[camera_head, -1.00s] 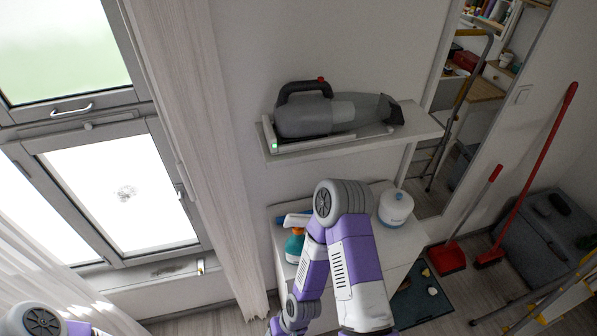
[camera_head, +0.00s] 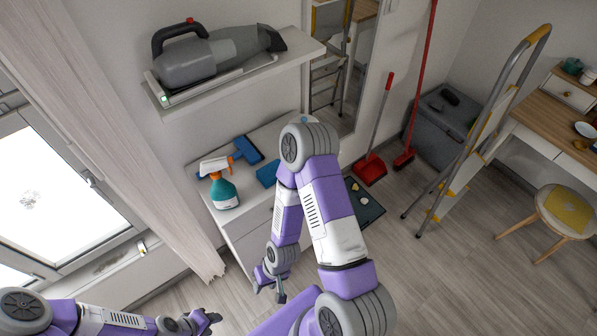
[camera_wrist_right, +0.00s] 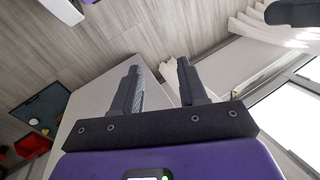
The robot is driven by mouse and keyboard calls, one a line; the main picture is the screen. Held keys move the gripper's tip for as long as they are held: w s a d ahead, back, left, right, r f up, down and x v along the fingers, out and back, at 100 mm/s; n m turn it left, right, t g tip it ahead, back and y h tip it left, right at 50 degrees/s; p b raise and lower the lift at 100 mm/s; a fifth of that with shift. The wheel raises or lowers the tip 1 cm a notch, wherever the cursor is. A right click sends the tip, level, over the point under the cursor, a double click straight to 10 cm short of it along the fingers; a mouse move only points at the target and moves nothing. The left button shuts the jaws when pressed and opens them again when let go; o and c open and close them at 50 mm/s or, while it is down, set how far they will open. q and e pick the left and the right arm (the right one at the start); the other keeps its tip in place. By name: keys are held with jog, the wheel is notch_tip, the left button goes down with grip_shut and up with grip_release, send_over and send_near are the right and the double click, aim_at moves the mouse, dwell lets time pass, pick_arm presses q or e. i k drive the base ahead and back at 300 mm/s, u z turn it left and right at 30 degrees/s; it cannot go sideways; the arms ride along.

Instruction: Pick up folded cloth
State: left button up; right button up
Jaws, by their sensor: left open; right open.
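A flat blue piece (camera_head: 268,173) lies on the white cabinet top, partly hidden by my right arm; it may be a folded cloth. A flat yellow piece (camera_head: 568,212), possibly also a cloth, lies on the round stool at far right. My right gripper (camera_head: 270,290) hangs low in front of the cabinet, empty. In the right wrist view its two fingers (camera_wrist_right: 159,72) are apart, with nothing between them, in front of the cabinet's white side. My left gripper (camera_head: 210,318) is at the bottom edge of the head view, small and away from both pieces, open.
A handheld vacuum (camera_head: 215,55) sits on the shelf above. A red broom and dustpan (camera_head: 370,168), a stepladder (camera_head: 480,130) and a desk (camera_head: 545,125) stand right.

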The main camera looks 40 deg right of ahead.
aim_at(272, 173)
jog(key=z, duration=2.85)
jog(key=i, duration=1.3)
jog(key=u, duration=0.35)
